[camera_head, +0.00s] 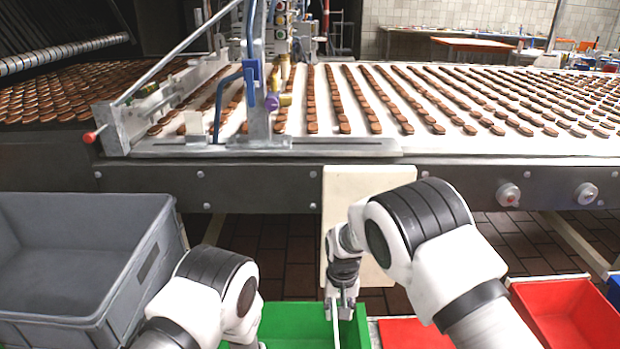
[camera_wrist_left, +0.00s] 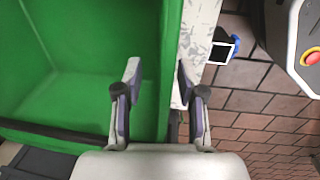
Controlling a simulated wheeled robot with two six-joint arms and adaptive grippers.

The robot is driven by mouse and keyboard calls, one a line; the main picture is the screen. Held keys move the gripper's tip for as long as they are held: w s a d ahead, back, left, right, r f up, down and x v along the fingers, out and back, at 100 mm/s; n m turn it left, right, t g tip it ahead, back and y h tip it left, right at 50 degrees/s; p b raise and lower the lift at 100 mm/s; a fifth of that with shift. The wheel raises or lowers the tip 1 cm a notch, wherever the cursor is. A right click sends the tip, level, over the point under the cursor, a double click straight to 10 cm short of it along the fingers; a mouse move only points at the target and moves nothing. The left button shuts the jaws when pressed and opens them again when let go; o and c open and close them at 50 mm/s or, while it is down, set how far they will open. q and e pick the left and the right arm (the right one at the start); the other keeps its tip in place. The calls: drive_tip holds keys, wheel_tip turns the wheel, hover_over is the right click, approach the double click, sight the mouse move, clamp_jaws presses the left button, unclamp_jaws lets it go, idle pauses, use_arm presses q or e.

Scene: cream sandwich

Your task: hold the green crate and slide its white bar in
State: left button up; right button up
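The green crate (camera_head: 285,318) stands at the bottom middle of the head view, cut off by the lower edge. In the left wrist view its green inside (camera_wrist_left: 80,60) fills the left half. My left gripper (camera_wrist_left: 157,75) is open there, one finger over the inside of the crate and one beyond its right wall. In the head view the left gripper is cut off. My right gripper (camera_head: 341,305) points down over the green crate. A thin white bar (camera_head: 336,331) runs down from between its fingers; whether they grip it I cannot tell.
A grey crate (camera_head: 75,262) stands at the left. Red crates (camera_head: 569,312) stand at the right. A conveyor (camera_head: 480,180) with rows of brown biscuits spans the back. A cream panel (camera_head: 340,190) hangs on its front, behind my right arm.

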use_arm(q)
wheel_tip(320, 180, up, 6)
drive_tip(key=p, duration=0.6)
drive_tip(key=shift+s+r, duration=0.25)
drive_tip(key=shift+s, duration=0.15)
drive_tip(key=o, duration=0.6)
drive_tip(key=shift+c, duration=0.2)
